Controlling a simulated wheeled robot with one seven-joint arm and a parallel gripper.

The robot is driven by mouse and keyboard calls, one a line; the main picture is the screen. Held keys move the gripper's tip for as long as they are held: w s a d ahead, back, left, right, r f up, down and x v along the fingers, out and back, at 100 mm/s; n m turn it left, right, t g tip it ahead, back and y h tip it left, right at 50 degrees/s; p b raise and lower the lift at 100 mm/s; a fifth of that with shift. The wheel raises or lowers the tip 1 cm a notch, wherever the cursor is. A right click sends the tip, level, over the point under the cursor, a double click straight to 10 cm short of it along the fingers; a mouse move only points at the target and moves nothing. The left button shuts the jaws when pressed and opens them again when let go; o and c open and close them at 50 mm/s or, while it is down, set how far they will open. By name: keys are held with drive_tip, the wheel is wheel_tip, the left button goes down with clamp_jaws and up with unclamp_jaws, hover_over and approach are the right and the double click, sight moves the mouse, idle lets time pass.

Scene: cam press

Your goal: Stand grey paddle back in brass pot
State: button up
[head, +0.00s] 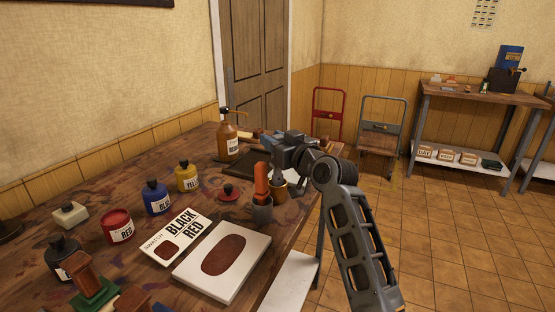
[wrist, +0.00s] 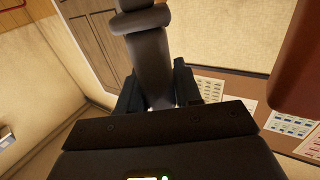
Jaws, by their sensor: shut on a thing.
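My gripper (head: 287,155) is over the back right part of the bench, just above the brass pot (head: 278,192). In the wrist view its two dark fingers (wrist: 156,88) are shut on the dark grey paddle (wrist: 150,50), which rises between them. In the head view my gripper and arm hide most of the paddle, and I cannot tell whether its lower end is inside the pot. The brass pot stands upright, partly behind a grey pot (head: 262,211) that holds an orange-red paddle (head: 261,181).
A brown pump bottle (head: 227,135) stands behind. Yellow (head: 187,178), blue (head: 156,198) and red (head: 117,226) paint containers stand to the left. A swatch card (head: 175,236) and a white slab with a dark red oval (head: 248,280) lie in front. Bare floor is at right.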

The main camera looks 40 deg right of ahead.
drive_tip(key=shift+f+b, duration=1.05)
drive_tip(key=shift+f, duration=0.15)
idle(0.7)
drive_tip(key=o, duration=1.1)
drive_tip(key=shift+o, duration=0.2)
drive_tip(key=shift+s, duration=0.1)
drive_tip(key=s+a, duration=0.1)
drive_tip(key=s, duration=0.6)
drive_tip(key=shift+s+a+b, duration=0.2)
drive_tip(key=shift+a+b, duration=0.1)
drive_tip(key=shift+b, duration=0.1)
